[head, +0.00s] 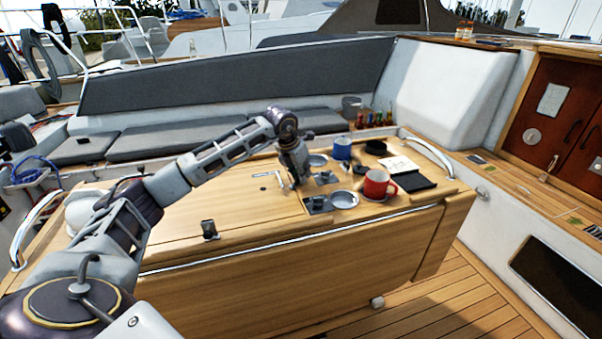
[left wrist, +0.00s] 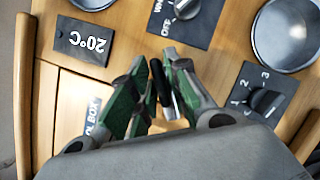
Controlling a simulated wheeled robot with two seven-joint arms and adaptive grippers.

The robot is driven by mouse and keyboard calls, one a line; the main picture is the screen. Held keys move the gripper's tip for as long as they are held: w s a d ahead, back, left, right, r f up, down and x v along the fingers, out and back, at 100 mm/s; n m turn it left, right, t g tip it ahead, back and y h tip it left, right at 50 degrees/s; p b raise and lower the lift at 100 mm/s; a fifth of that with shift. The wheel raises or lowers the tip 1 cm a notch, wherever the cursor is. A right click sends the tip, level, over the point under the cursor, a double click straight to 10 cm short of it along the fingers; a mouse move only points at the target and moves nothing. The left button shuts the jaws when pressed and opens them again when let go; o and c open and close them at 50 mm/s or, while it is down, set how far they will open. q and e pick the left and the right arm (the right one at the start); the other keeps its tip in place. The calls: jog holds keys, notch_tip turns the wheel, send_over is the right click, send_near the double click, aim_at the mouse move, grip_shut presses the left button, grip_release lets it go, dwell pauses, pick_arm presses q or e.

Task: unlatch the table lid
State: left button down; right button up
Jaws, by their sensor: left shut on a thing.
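The wooden table (head: 190,265) has a lid panel (head: 240,205) on its top, outlined by thin seams. Part of the lid also shows in the left wrist view (left wrist: 68,115), with a partly hidden label ending in "OL BOX". My left gripper (head: 296,184) is low over the table beside the lid's right side. In the left wrist view its green-padded fingers (left wrist: 160,98) are closed around a small dark lever-like piece (left wrist: 157,75), probably the latch. Its base is hidden by the fingers. My right gripper is out of view.
A black "20°C" plate (left wrist: 83,41) and a numbered knob plate (left wrist: 262,95) lie close by. Metal dishes (head: 344,199), a red mug (head: 377,185) and a blue mug (head: 342,148) stand right of the gripper. A black fitting (head: 209,229) sits near the table's front edge.

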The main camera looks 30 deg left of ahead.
pick_arm(q)
jog(key=n+y, duration=0.2)
jog(key=n, duration=0.4)
jog(key=shift+r, duration=0.1)
jog(key=shift+n+g+y, duration=0.35)
jog(key=shift+n+y, duration=0.15)
jog(key=shift+n, duration=0.8)
jog(key=shift+n+g+y, duration=0.35)
jog(key=shift+n+y, duration=0.15)
jog(key=shift+n, duration=0.8)
jog(key=c, duration=1.5)
grip_release()
jog(key=shift+c, duration=0.2)
jog(key=v, duration=1.2)
jog(key=shift+w, duration=0.1)
